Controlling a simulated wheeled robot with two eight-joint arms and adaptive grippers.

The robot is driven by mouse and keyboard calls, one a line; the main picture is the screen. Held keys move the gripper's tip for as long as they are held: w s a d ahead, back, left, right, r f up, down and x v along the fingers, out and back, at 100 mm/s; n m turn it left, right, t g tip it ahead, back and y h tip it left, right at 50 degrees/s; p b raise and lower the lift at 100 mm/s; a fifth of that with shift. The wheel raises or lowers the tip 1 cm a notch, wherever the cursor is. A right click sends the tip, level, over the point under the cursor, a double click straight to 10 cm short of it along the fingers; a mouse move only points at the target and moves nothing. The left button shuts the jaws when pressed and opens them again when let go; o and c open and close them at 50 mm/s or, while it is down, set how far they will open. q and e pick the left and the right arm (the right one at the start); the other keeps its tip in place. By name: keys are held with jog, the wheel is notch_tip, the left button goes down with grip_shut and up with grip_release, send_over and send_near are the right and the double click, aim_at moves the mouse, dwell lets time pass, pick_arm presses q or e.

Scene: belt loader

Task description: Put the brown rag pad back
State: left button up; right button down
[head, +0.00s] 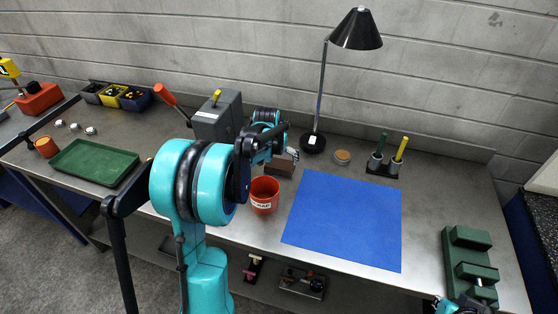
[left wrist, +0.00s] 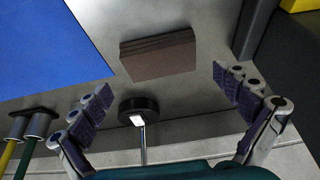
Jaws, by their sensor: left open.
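The brown rag pad (left wrist: 158,52) is a flat, layered brown block on the grey bench. In the head view the pad (head: 281,167) lies just left of the blue mat and behind the orange cup, partly hidden by my left gripper. My left gripper (left wrist: 161,82) is open and empty, its two purple-padded fingers spread wide. The pad appears between and beyond the fingertips, with no finger visibly touching it. In the head view the left gripper (head: 284,150) is above the pad. My right gripper is not visible; only a teal bit of my right arm shows at the bottom right.
The blue mat (head: 345,219) is bare. Close by are the orange cup (head: 264,197), the lamp base (head: 312,143), a grey box (head: 218,119), a round tin (head: 343,156) and a marker holder (head: 383,167). A green tray (head: 94,161) lies left, a green fixture (head: 470,262) right.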

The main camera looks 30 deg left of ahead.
pick_arm(q)
jog(key=a+p+v, duration=0.1)
jog(key=p+v, duration=0.1)
jog(key=v, duration=0.5)
jog(key=s+d+r+m+t, duration=0.15)
jog(key=s+d+r, duration=0.35)
jog(key=s+d, duration=0.75)
jog(key=s+d+f+m+t+h, duration=0.1)
jog(key=s+d+f, duration=0.2)
jog(key=s+d, duration=0.6)
jog(key=shift+s+f, duration=0.2)
jog(key=shift+s, duration=0.85)
jog(key=shift+t+b, duration=0.25)
jog(key=shift+b, duration=0.05)
notch_tip(320, 180, down, 3)
jog(key=b, duration=0.2)
jog(key=shift+b, duration=0.4)
